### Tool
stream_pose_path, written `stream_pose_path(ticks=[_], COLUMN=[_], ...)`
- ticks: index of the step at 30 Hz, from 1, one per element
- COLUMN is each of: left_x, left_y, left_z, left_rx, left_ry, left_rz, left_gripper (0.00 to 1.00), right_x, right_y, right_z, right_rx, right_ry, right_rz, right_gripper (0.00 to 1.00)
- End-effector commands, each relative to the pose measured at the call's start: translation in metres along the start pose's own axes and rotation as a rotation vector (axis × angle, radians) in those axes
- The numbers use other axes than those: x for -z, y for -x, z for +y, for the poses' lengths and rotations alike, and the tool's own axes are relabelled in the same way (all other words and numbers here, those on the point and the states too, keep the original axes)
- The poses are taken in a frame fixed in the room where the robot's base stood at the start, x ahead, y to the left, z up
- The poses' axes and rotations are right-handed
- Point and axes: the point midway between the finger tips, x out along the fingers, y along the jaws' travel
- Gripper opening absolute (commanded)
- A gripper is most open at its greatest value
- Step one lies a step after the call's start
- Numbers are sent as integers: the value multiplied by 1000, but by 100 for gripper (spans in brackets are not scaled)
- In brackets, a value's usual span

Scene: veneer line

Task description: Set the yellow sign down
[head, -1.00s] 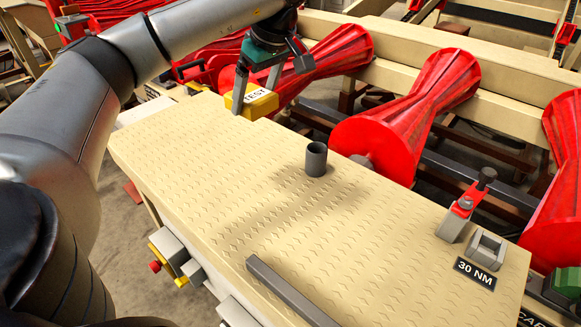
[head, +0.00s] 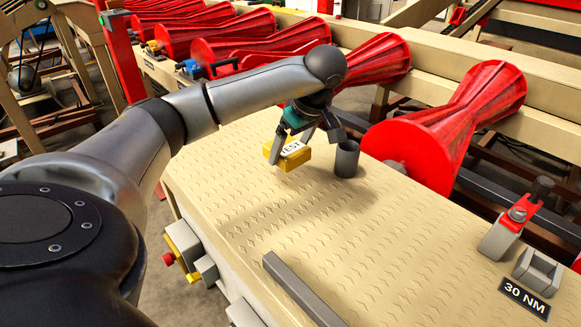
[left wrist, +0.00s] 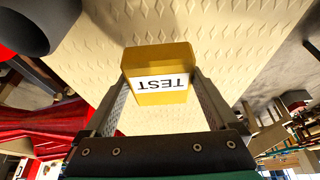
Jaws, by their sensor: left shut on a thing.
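The yellow sign (head: 291,156) is a small block with a white label that reads TEST. It also shows in the left wrist view (left wrist: 155,62), upside down, between the two fingers. My left gripper (head: 292,146) is shut on it and holds it over the far left part of the cream tread-plate bench top (head: 350,225). It appears a little above the plate, though the gap is hard to tell. A dark grey open cup (head: 346,160) stands just right of the sign and also shows in the left wrist view (left wrist: 38,22). My right gripper is not in view.
A grey bar (head: 303,290) lies along the front edge. Red flared rollers (head: 440,130) stand behind the bench. The middle of the plate is clear.

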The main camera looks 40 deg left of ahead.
Motion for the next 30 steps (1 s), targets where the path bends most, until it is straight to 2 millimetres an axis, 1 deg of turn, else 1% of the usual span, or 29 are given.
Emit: stream_pose_path(ticks=[5, 9, 12, 19, 23, 24, 25, 26, 30], left_x=[-5, -14, -18, -18, -19, -19, -19, -19, -19], left_y=[-12, -32, -42, -42, -45, -45, -45, -45, -45], left_z=[0, -1, 0, 0, 0, 0, 0, 0, 0], left_rx=[2, 4, 1, -1, -1, -1, -1, 0, 0], left_ry=[-1, -1, -1, 0, 0, 0, 0, 0, 0], left_rz=[0, -1, -1, 0, 0, 0, 0, 0, 0], left_gripper=[0, 0, 0, 0, 0, 96, 99, 100, 100], right_x=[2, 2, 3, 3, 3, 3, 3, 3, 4], right_y=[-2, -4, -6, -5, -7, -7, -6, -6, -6], right_z=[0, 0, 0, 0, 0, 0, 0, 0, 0], right_rx=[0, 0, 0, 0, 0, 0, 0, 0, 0], right_ry=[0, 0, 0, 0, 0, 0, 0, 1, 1], right_rz=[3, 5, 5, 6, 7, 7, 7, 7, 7], right_gripper=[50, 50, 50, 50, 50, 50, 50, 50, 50])
